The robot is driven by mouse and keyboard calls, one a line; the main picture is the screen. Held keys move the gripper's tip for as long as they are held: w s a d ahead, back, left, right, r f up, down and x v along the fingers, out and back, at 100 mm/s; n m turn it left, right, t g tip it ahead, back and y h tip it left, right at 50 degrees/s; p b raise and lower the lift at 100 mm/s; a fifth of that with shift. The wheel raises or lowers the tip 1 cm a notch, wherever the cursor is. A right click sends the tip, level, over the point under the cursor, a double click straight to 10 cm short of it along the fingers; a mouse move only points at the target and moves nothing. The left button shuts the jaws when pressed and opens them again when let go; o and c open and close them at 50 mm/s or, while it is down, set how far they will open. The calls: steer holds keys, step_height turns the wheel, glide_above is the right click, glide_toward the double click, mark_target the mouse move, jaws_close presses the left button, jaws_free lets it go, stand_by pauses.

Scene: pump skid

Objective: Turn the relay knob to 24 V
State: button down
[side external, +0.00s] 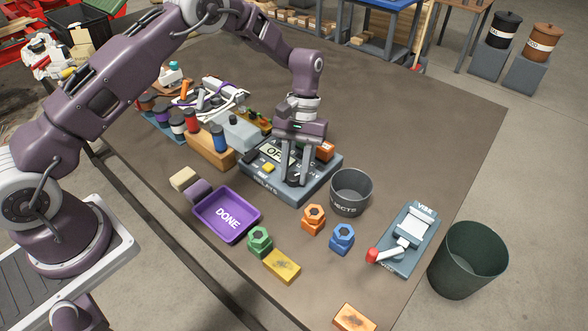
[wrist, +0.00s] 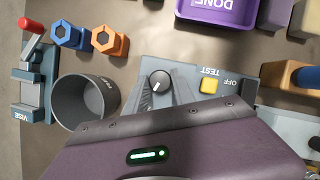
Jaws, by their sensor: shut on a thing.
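The relay box (side external: 277,189) is a grey-blue unit on the table with a light display (side external: 275,152) that reads "OF", the rest being hidden behind my gripper. It also shows in the wrist view, with a yellow button (wrist: 209,86) marked TEST and an OFF label. The relay knob (wrist: 160,79) is black and round with a white pointer line; the voltage marks around it cannot be read. My gripper (side external: 293,180) points down at the box's front right part. Its fingers (wrist: 167,93) are shut on the knob, one on each side, and hide part of it.
A grey rejects bin (side external: 350,192) stands close to the right of the box. A purple DONE tray (side external: 227,214) lies at the front left. Orange (side external: 313,219), blue (side external: 342,238) and green (side external: 260,241) nuts and a vise (side external: 408,240) stand nearby.

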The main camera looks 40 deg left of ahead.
steer(key=shift+m, duration=0.6)
steer(key=shift+m+y, duration=0.3)
steer(key=shift+y, duration=0.1)
steer(key=c, duration=1.1)
jaws_free()
steer(key=v, duration=0.7)
